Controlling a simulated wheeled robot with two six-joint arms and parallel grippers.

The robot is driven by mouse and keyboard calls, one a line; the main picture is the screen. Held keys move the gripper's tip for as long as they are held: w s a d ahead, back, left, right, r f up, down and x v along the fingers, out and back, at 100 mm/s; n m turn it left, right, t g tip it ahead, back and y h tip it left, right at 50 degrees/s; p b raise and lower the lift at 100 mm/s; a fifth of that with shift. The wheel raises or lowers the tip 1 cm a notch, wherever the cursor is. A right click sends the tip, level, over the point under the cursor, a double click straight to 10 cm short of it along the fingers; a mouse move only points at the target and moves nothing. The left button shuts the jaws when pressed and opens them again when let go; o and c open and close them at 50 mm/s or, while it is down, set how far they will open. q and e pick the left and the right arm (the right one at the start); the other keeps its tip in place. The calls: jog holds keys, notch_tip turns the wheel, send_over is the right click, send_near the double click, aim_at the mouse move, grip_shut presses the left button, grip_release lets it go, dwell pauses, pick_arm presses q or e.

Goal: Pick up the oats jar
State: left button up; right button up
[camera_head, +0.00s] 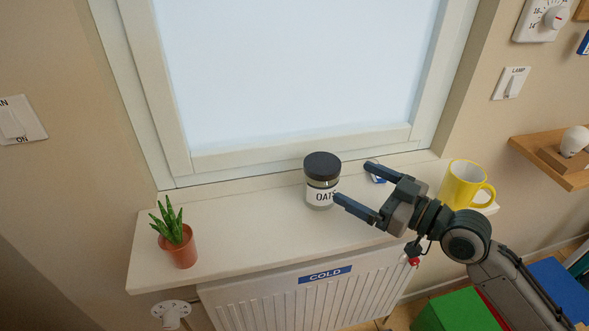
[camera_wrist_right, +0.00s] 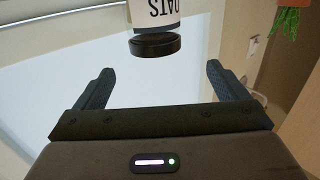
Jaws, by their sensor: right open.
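The oats jar (camera_head: 321,180) stands upright on the window sill. It has a dark lid, clear sides and a white label with dark letters, partly covered by a finger of my right gripper. My right gripper (camera_head: 354,181) is open, to the right of the jar, with its fingers pointing left toward it. In the right wrist view the jar (camera_wrist_right: 155,22) appears upside down, ahead of and between the two open fingers (camera_wrist_right: 158,82), with nothing held. My left gripper is not in view.
A potted plant (camera_head: 179,245) stands at the sill's left end. A yellow mug (camera_head: 461,185) stands at the right end. The window (camera_head: 300,70) rises behind the sill (camera_head: 240,236). A radiator (camera_head: 300,300) is below.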

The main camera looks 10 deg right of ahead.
aim_at(337, 171)
jog(key=p+x, duration=0.2)
jog(key=x, duration=0.4)
jog(key=shift+w+d+r, duration=0.15)
jog(key=shift+w, duration=0.1)
jog(key=p+x, duration=0.2)
jog(key=x, duration=0.1)
jog(key=shift+d+f, duration=0.1)
jog(key=shift+f, duration=0.1)
jog(key=shift+w+a+f, duration=0.15)
jog(key=shift+w+a, duration=0.15)
jog(key=shift+w, duration=0.1)
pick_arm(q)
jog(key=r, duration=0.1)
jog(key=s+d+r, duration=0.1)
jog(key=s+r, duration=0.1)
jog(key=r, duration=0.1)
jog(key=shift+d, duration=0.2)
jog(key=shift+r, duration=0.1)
pick_arm(e)
jog(key=shift+c, duration=0.4)
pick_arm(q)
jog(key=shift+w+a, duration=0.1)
pick_arm(e)
jog(key=c, duration=1.3)
